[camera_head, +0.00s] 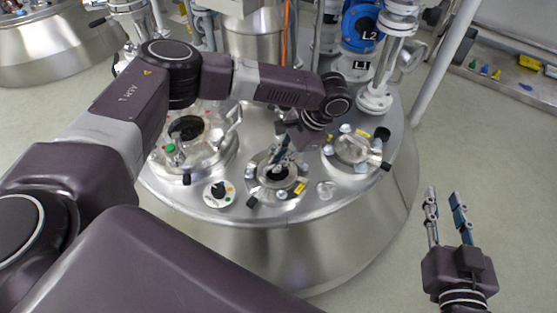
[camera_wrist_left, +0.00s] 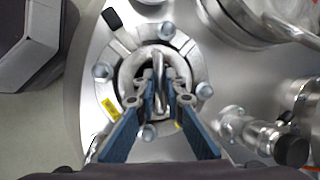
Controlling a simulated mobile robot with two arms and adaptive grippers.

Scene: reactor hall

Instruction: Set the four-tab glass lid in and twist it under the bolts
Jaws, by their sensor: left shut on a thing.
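The four-tab lid (camera_wrist_left: 133,66) is at the middle port of the vessel top, its upright metal handle (camera_wrist_left: 158,66) between my left fingers. My left gripper (camera_head: 283,148) reaches down over this port and is shut on the lid's handle; it also shows in the left wrist view (camera_wrist_left: 158,95). The port ring (camera_wrist_left: 101,94) carries bolts, among them one at the top (camera_wrist_left: 166,31) and one at the left (camera_wrist_left: 102,70). The fingers hide part of the lid, and I cannot tell whether its tabs are under the bolts. My right gripper (camera_head: 446,208) is open and empty at the right, away from the vessel.
The vessel top (camera_head: 218,168) also carries a left port (camera_head: 190,150) with a dark opening, a right port (camera_head: 357,147) and a small dial (camera_head: 218,193). A glass column (camera_head: 377,75) and blue pump (camera_head: 360,20) stand behind. Floor is clear around my right gripper.

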